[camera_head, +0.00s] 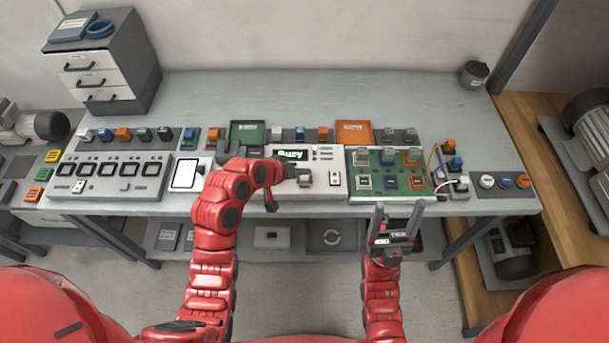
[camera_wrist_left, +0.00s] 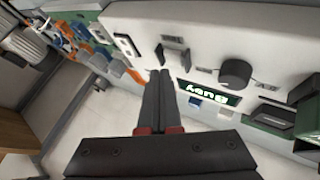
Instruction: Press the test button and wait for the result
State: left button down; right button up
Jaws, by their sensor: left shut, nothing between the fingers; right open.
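The white test unit (camera_head: 322,188) on the bench has a green display (camera_head: 291,155) lit with "Busy". In the left wrist view the display (camera_wrist_left: 208,92) appears upside down, beside a dark round knob (camera_wrist_left: 236,73) and a grey block-like control (camera_wrist_left: 173,50). I cannot read which control is the test button. My left gripper (camera_head: 294,173) is shut and empty at the unit's front; its fingertips (camera_wrist_left: 160,74) are close to the grey control, contact unclear. My right gripper (camera_head: 396,219) is open and empty, in front of the bench edge.
A green board with coloured parts (camera_head: 389,184) lies right of the unit, and a white tablet-like screen (camera_head: 187,173) lies to the left. A panel with several dark windows (camera_head: 110,177) is further left. The back of the bench (camera_head: 300,95) is clear.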

aim_at(302, 179)
pick_arm(q)
jog(key=shift+r, duration=0.1)
jog(key=shift+r+p, duration=1.1)
jog(key=shift+r, duration=1.35)
